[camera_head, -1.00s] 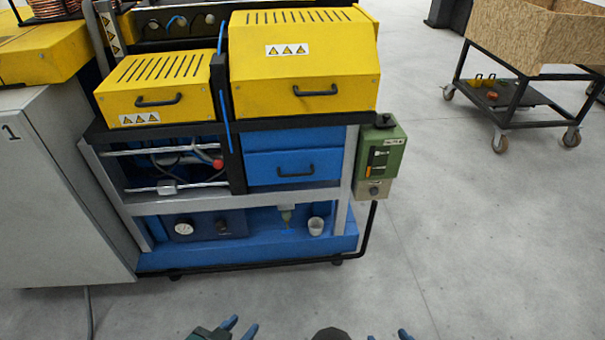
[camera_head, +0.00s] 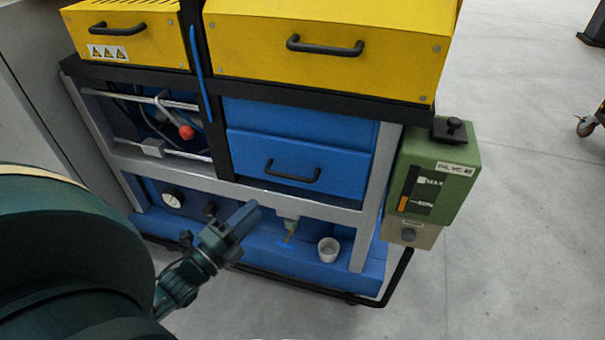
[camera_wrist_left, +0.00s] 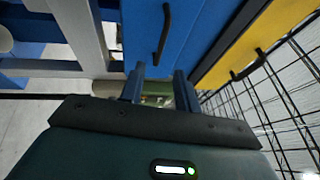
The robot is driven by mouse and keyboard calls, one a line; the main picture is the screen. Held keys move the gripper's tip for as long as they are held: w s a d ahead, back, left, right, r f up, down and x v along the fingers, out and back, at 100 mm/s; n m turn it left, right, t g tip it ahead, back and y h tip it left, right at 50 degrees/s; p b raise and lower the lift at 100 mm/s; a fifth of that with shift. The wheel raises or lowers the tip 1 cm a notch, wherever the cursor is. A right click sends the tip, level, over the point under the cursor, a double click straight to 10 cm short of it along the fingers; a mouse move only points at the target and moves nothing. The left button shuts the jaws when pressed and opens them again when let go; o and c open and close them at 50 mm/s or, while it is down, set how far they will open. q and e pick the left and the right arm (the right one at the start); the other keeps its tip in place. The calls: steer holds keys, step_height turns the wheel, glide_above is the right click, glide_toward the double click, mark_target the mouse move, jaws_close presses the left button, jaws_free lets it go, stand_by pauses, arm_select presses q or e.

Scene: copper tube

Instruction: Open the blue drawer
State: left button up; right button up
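The blue drawer (camera_head: 250,155) is shut, flush in the frame of the machine, under the yellow housings. Its black bar handle (camera_head: 292,175) sits mid-front. In the left wrist view the drawer front (camera_wrist_left: 195,30) is ahead of the fingers, with its handle (camera_wrist_left: 163,35) running upright there. My left gripper (camera_head: 246,217) is below and to the left of the handle in the head view, apart from it. In the left wrist view my left gripper (camera_wrist_left: 158,85) has its two fingers apart with nothing between them. My right gripper is not in view.
A green oil box (camera_head: 440,180) is mounted right of the drawer. Yellow housings (camera_head: 335,50) with black handles overhang the drawer from above.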

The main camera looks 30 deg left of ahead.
mark_target(288, 176)
arm_select(q)
steer(key=b+x, duration=0.1)
steer(key=x, duration=1.1)
steer(key=shift+w+r, duration=0.1)
steer(key=shift+w, duration=0.2)
steer(key=shift+c, duration=0.3)
jaws_close()
